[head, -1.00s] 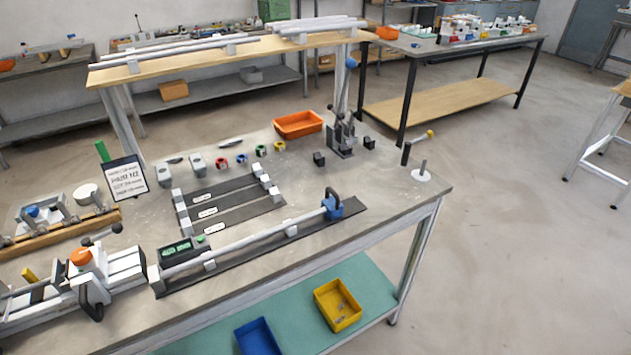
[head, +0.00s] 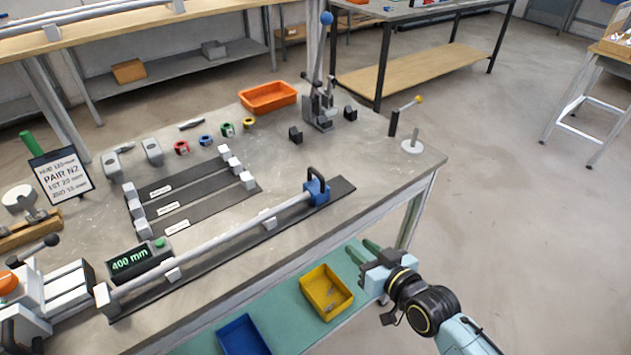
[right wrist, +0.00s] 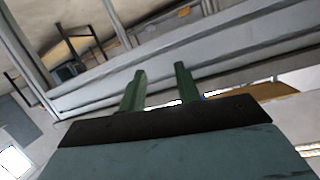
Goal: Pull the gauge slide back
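The gauge slide (head: 317,192) is a blue block with a black loop handle on top. It sits near the right end of the long gauge rail (head: 215,240), which lies along the front of the bench. A readout (head: 136,260) at the rail's left end shows 400 mm. My right gripper (head: 361,250) is in front of the bench edge, to the lower right of the slide and apart from it. Its two green fingers are spread and empty; they also show apart in the right wrist view (right wrist: 160,88). My left gripper is out of view.
The bench's front edge (head: 335,232) lies between my right gripper and the slide. A yellow bin (head: 327,290) and a blue bin (head: 245,338) stand on the lower shelf. A lever press (head: 320,105) and a round-based post (head: 412,146) stand behind.

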